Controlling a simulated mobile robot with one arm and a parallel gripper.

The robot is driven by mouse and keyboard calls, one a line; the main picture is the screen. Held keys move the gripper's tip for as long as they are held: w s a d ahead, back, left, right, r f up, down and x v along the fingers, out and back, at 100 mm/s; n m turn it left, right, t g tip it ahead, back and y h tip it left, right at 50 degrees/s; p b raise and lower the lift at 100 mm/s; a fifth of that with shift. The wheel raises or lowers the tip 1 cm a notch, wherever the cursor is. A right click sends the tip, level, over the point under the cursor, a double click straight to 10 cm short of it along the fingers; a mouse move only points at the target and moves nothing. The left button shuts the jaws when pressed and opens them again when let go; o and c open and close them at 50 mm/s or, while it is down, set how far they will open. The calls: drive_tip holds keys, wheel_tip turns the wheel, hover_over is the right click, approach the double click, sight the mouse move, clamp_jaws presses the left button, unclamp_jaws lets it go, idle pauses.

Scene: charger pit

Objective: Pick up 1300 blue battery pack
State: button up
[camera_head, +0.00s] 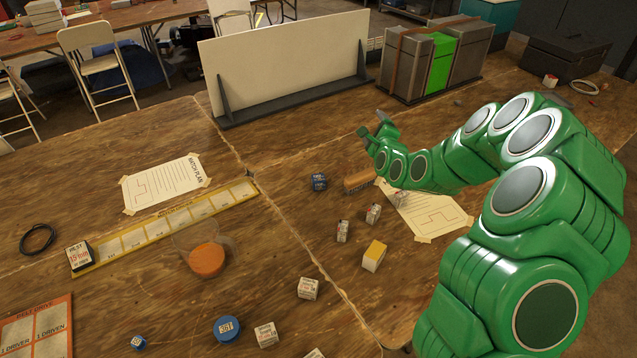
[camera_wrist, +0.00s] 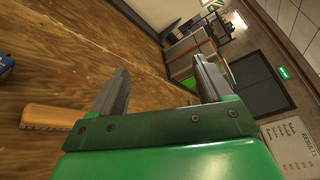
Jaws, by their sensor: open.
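A small dark blue block with pale markings (camera_head: 319,181), which looks like the blue battery pack, rests on the wooden table left of my gripper. Its print is too small to read. A blue thing at the left edge of the wrist view (camera_wrist: 5,67) is probably the same block, mostly cut off. My gripper (camera_head: 374,125) is open and empty, raised above the table to the right of and beyond the block. In the wrist view the two fingers (camera_wrist: 165,68) stand wide apart with nothing between them.
A wooden-handled brush (camera_head: 358,181) lies just right of the blue block; its handle shows in the wrist view (camera_wrist: 50,116). Several small white boxes (camera_head: 373,214) lie nearer. A white upright panel (camera_head: 285,62) and a grey-green case (camera_head: 436,62) stand behind. Table left of the block is clear.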

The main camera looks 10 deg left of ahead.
sight(320, 182)
drive_tip(key=s+a+f+m+g, duration=0.4)
drive_tip(key=s+a+f+m, duration=0.4)
drive_tip(key=a+f+m, duration=0.5)
drive_tip(key=shift+n+t, duration=0.3)
drive_tip(key=shift+n, duration=0.4)
drive_tip(key=shift+a+f, duration=0.15)
drive_tip(key=shift+f, duration=1.5)
drive_tip(key=shift+a+f, duration=0.1)
drive_tip(key=shift+f, duration=1.5)
drive_tip(key=shift+x, duration=2.7)
drive_tip(key=shift+w+a+f, duration=0.3)
drive_tip(key=shift+w+a, duration=0.05)
drive_tip(key=shift+w, duration=0.15)
drive_tip(key=shift+w+a+f, duration=0.1)
drive_tip(key=shift+w, duration=0.3)
